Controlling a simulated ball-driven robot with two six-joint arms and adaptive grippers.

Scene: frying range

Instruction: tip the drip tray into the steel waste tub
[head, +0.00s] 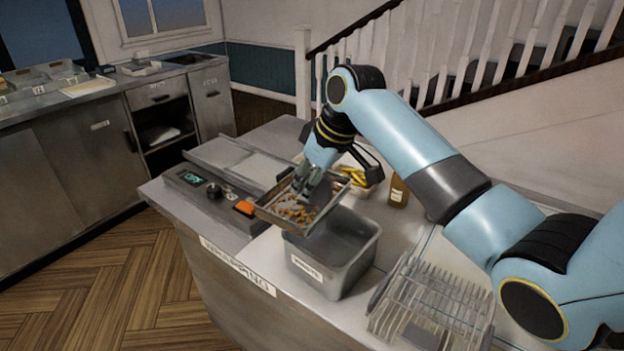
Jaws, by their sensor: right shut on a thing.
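The drip tray (268,212) is a shallow steel tray with brownish crumbs in it. It is above the counter, partly over the left rear edge of the steel waste tub (334,264), and looks slightly tilted. The tub stands on the counter with a label on its front; the part of its inside that shows looks empty. My right gripper (306,190) reaches down over the tray and is shut on it; the exact grip point is hard to see. My left gripper is not in view.
A wire rack (432,305) stands right of the tub. Behind are a bottle (398,191) and a container with yellow food (359,178). A steel side counter (75,150) stands far left.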

